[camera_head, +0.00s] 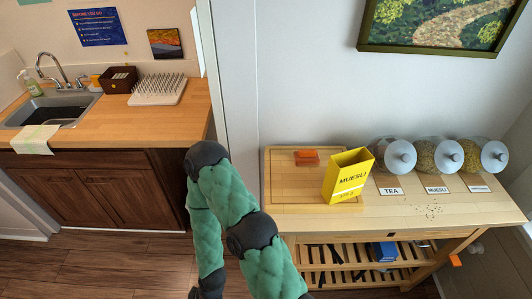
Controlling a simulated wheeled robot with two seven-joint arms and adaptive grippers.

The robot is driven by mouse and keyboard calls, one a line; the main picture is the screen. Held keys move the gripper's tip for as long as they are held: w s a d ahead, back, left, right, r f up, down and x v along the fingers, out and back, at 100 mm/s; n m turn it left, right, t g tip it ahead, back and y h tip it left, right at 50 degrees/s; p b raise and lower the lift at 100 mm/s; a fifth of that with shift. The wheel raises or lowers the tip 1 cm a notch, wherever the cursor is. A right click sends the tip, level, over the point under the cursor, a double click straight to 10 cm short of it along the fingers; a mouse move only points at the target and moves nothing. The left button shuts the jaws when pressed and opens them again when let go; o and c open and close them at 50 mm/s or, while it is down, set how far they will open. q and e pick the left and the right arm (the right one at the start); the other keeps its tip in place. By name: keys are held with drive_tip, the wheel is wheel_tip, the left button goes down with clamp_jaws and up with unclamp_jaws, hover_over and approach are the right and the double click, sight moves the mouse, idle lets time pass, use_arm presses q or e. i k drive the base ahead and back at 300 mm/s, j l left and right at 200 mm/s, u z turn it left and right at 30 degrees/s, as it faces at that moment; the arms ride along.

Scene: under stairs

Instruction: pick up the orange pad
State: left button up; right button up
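A small orange pad (307,157) lies on the wooden cutting board (283,187) at the left end of the wooden table. It is behind and a little left of the open yellow muesli box (349,176) and looks apart from it. One of my arms, in a green quilted sleeve, bends up from the bottom of the view, left of the table. Its lower end leaves the bottom edge, and neither gripper shows.
Several clear jars (437,155) lie tilted along the table's back, with labels in front. Crumbs (431,210) dot the table's bare middle. A blue box (382,251) sits on the slatted shelf below. A sink counter (115,118) stands left, beyond a wall edge.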

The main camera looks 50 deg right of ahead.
sight(301, 157)
drive_tip(key=i+j+z, duration=0.15)
drive_tip(key=i, duration=0.2)
drive_tip(key=i+j+z, duration=0.15)
drive_tip(key=i, duration=0.15)
drive_tip(key=i+z, duration=0.15)
drive_tip(key=z, duration=0.3)
drive_tip(key=i+z, duration=0.1)
drive_tip(key=z, duration=0.35)
drive_tip(key=i+j+z, duration=0.15)
drive_tip(key=z, duration=0.3)
drive_tip(key=i+j+z, duration=0.1)
drive_tip(key=z, duration=0.35)
